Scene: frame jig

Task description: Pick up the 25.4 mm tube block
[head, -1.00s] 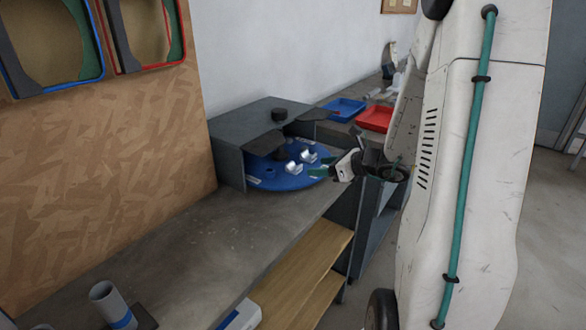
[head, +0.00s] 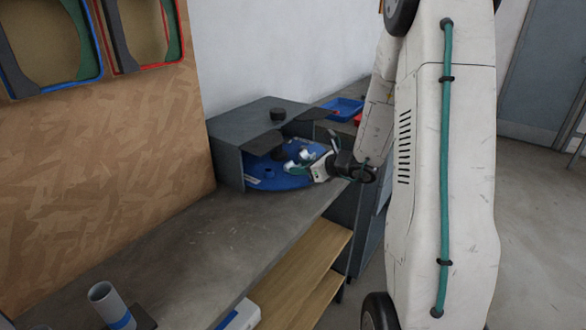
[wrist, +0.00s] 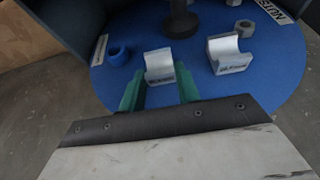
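Two pale grey tube blocks with curved hollow tops sit on a round blue turntable (wrist: 268,82). The smaller tube block (wrist: 159,66) is at the centre of the wrist view; the larger tube block (wrist: 228,55) stands to its right. The labels on their front faces are too small to read, so I cannot tell which is 25.4 mm. My gripper (wrist: 161,80) is open, its teal fingers at either side of the smaller block's near end. I cannot tell whether they touch it. In the head view my gripper (head: 298,168) reaches over the turntable and partly hides the blocks.
A blue ring (wrist: 118,56) lies left of the smaller block. A dark post (wrist: 180,22) stands behind it, and a grey nut (wrist: 244,28) behind the larger block. A grey housing (head: 240,125) covers the turntable's rear. A blue tray (head: 343,108) lies beyond.

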